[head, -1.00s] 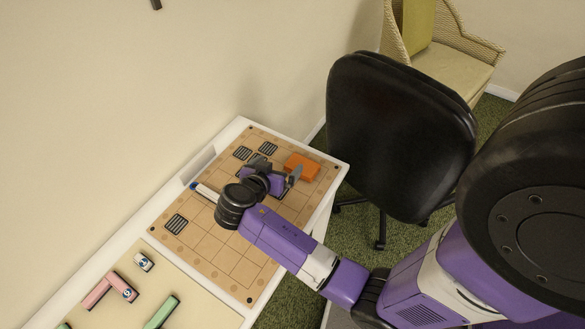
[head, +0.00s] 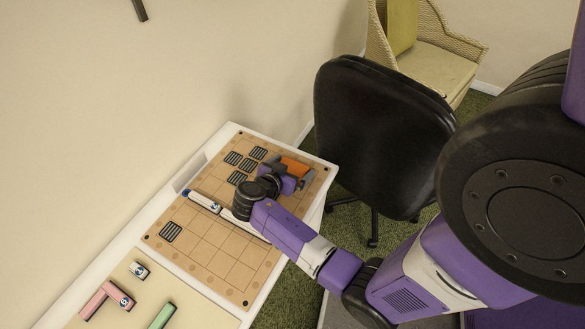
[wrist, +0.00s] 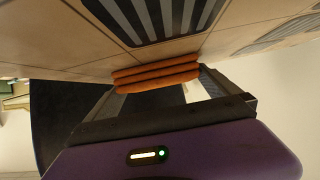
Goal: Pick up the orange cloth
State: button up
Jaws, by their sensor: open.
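The orange cloth (head: 294,166) lies folded on the tan gridded board at the far end of the white table. In the wrist view the orange cloth (wrist: 156,76) shows as stacked layers between the fingertips. My gripper (head: 289,170) is open right at the cloth, with one finger at each side of it. In the wrist view my gripper (wrist: 163,86) has its fingers spread around the cloth's near edge. I cannot tell whether the fingers touch it. My gripper partly hides the cloth in the head view.
The gridded board (head: 210,245) bears several black striped patches (head: 171,232) and a white marker-like object (head: 205,201). Pink (head: 97,300) and green (head: 162,316) pieces lie at the near end. A black office chair (head: 380,140) stands right of the table; a wall runs along the left.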

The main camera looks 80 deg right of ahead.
jog(key=c, duration=1.1)
